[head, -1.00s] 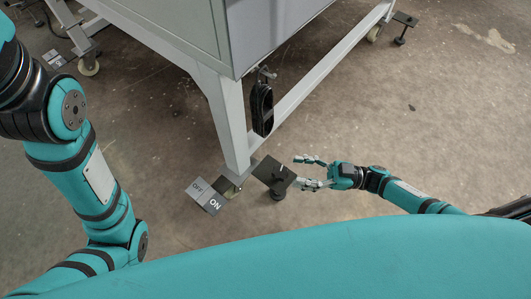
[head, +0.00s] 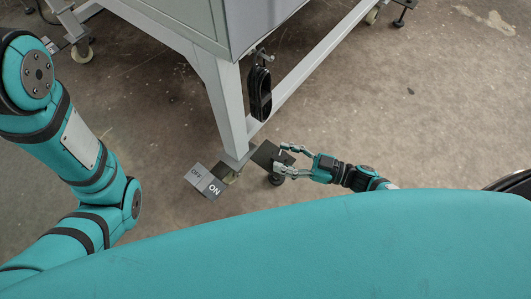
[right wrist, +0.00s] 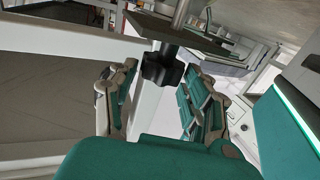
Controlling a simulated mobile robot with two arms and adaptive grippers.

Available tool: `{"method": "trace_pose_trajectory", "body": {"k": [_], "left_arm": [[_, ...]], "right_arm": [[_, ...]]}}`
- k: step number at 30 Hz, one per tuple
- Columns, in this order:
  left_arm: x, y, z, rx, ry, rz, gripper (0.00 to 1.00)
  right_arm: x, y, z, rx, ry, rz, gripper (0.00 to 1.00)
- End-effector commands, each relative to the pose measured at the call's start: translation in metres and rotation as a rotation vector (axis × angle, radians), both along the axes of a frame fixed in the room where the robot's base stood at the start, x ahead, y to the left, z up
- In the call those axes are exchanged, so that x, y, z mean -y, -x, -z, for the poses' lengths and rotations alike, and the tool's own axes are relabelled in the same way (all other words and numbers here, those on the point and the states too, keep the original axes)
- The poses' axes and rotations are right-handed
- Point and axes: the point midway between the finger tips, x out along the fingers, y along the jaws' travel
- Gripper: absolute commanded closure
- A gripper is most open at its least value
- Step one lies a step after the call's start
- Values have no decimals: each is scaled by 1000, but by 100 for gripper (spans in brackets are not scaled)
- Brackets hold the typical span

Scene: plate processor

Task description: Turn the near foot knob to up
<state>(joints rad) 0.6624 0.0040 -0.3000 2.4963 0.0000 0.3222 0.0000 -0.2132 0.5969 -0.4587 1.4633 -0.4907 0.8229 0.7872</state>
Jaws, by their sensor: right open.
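The near foot has a dark square plate (head: 264,152) beside the bottom of the near table leg, with a round black foot (head: 277,180) low under it. In the right wrist view a black lobed knob (right wrist: 162,68) sits under the dark plate (right wrist: 165,29), on a rod. My right gripper (head: 281,158) is open at the right edge of the plate, its fingers partly over it. In the right wrist view the open fingers (right wrist: 158,98) stand either side of the knob's line, with the knob beyond them. My left gripper is out of view; only its arm shows.
A black coiled cable (head: 260,92) hangs above. Another caster (head: 82,52) stands far left. The floor (head: 400,130) to the right is clear.

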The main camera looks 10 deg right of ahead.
Motion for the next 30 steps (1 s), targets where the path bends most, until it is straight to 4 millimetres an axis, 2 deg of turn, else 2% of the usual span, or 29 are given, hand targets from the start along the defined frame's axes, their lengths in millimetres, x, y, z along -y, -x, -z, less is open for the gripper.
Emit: {"method": "trace_pose_trajectory", "body": {"k": [3, 9, 21, 30], "left_arm": [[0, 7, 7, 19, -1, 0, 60], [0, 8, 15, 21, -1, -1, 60], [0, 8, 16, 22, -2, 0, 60], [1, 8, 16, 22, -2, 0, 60]], "right_arm": [[-21, -13, 3, 3, -4, -1, 51], [-43, -26, 1, 3, -1, -2, 51], [-49, -30, 0, -1, -1, -1, 51], [-49, -30, 0, -1, -1, -1, 88]]}}
